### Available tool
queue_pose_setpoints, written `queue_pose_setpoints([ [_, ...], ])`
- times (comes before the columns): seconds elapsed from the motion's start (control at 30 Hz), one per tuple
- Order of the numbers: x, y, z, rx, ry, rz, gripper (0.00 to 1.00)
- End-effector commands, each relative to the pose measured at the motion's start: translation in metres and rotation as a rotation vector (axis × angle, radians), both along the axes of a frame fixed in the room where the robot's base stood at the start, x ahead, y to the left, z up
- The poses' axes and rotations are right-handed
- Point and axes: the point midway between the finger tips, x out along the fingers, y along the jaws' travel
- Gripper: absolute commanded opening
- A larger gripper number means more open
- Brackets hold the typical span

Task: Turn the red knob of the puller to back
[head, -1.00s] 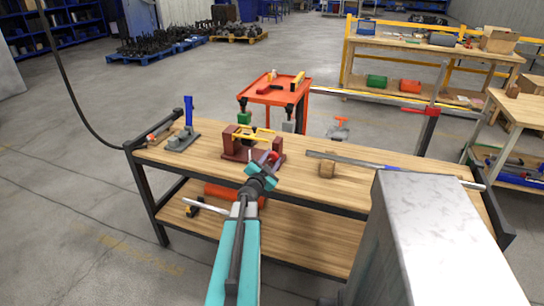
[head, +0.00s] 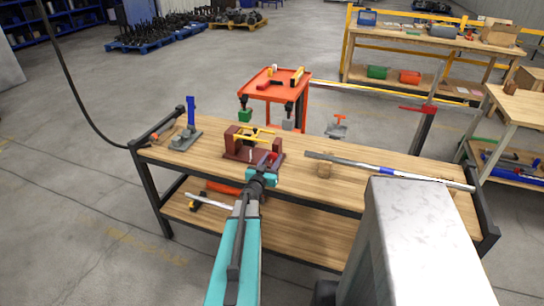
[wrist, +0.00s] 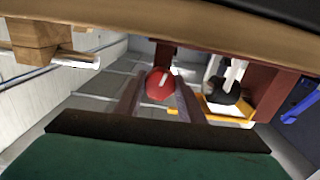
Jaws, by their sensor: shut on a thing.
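The puller (head: 238,152) is a dark red frame with a yellow bar, standing on the wooden workbench. Its red knob (head: 273,156) faces my side, at the frame's right front. My gripper (head: 268,165) reaches the knob from the front. In the wrist view the red knob (wrist: 160,85) sits between the two fingers of my gripper (wrist: 160,100), which are shut on it. The dark red frame (wrist: 270,90) and the yellow bar (wrist: 222,112) show beside it. The knob's far side and shaft are hidden.
A jack with a blue handle (head: 190,112) stands at the bench's left end. An orange cart (head: 275,88) stands behind the bench.

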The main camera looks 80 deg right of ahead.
Motion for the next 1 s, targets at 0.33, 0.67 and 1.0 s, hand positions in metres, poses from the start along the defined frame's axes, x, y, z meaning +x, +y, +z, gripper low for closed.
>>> queue_pose_setpoints([
  [0.33,-0.0009,0.0008,-0.0025,0.012,0.04,-0.001,0.13],
  [0.67,-0.0009,0.0008,-0.0025,0.011,0.039,-0.001,0.52],
  [1.0,-0.0001,0.0006,-0.0009,0.009,0.039,0.0,0.54],
])
